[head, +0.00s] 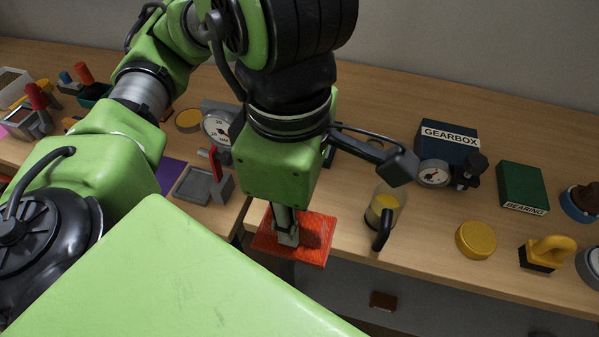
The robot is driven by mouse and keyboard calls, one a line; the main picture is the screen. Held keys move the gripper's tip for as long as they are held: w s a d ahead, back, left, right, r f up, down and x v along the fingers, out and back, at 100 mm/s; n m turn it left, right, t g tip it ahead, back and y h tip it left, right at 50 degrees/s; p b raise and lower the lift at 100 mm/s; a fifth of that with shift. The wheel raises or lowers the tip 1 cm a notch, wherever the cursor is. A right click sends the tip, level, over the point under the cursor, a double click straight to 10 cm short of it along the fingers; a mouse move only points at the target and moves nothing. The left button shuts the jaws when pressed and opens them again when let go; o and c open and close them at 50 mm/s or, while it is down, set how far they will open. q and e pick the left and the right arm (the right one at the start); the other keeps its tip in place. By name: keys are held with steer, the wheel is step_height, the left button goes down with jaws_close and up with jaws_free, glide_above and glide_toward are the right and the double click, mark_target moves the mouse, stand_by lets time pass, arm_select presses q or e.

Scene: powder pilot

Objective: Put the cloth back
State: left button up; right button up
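A red-orange, textured flat piece that looks like the cloth (318,241) is at the front edge of the wooden table, in the middle of the head view. It overlaps the edge. My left arm reaches over from the left, and its gripper (287,238) points down onto this piece. The grey fingers are seen almost edge-on, so their gap is hidden, and I cannot tell if they grip the cloth. A dark bracket with a block at its end sticks out from my wrist on the right. My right gripper is out of view.
Right of the cloth stand a clear jug (385,204) with yellow contents, a GEARBOX box (449,137), a yellow disc (476,239), a green BEARING box (523,187) and a yellow-handled block (545,253). Left are a gauge (217,128) and a grey tray (196,186). A brown block (383,301) lies below.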

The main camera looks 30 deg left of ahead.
arm_select(q)
steer(key=w+a+f+p, duration=0.2)
steer(key=w+p, duration=0.1)
steer(key=p, duration=0.1)
steer(key=w+a+f+p, duration=0.2)
steer(key=w+f+p, duration=0.1)
steer(key=w+p, duration=0.1)
steer(key=w+a+f+p, duration=0.2)
steer(key=w+f+p, duration=0.1)
steer(key=shift+w+a+p, duration=0.2)
steer(key=shift+w+p, duration=0.05)
steer(key=shift+p, duration=0.15)
steer(key=shift+w+a+f, duration=0.1)
steer(key=shift+w+f, duration=0.3)
steer(key=shift+f, duration=0.15)
steer(key=f+p, duration=0.2)
steer(key=f, duration=0.1)
steer(key=shift+w+a, duration=0.15)
steer(key=shift+w, duration=0.05)
steer(key=shift+f, duration=0.4)
